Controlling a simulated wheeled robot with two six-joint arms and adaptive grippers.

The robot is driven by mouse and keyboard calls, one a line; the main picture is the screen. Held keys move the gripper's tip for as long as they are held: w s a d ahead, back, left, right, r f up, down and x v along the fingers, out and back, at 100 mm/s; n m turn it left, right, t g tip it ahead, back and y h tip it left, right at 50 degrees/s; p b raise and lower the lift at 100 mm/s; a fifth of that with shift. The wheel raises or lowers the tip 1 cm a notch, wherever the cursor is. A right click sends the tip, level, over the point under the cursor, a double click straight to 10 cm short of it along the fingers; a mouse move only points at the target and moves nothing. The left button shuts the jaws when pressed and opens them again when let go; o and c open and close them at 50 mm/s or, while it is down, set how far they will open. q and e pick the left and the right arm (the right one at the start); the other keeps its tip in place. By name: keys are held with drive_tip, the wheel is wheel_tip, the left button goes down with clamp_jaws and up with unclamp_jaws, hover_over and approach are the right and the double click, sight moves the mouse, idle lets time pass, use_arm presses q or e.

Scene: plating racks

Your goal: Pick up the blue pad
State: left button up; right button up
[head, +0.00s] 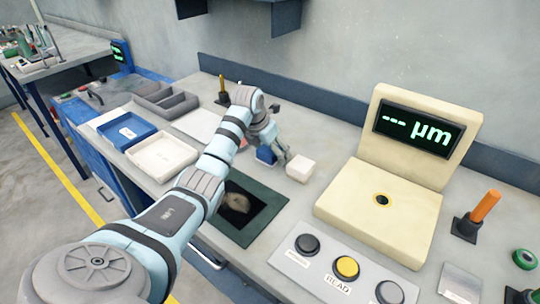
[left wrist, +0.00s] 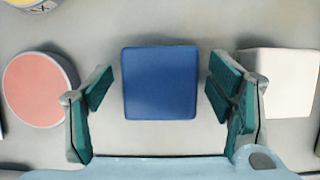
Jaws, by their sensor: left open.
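The blue pad (left wrist: 160,83) is a square block, centred in the left wrist view on the grey bench. In the head view the blue pad (head: 265,155) is partly hidden behind my left gripper (head: 274,146). The open left gripper (left wrist: 160,90) has one finger on each side of the pad in the wrist view. Gaps show between both fingers and the pad, and nothing is held. My right gripper is in neither view.
A white block (left wrist: 283,82) stands close beyond the right finger, and a pink round piece (left wrist: 40,88) beyond the left one. In the head view, a dark-framed opening (head: 265,222) lies in front, a cream gauge (head: 385,205) to the right, and blue (head: 125,130) and white (head: 162,157) trays to the left.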

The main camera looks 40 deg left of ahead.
use_arm(q)
drive_tip(key=shift+r, duration=0.1)
drive_tip(key=c, duration=1.3)
wheel_tip(320, 180, up, 20)
drive_tip(key=p, duration=0.3)
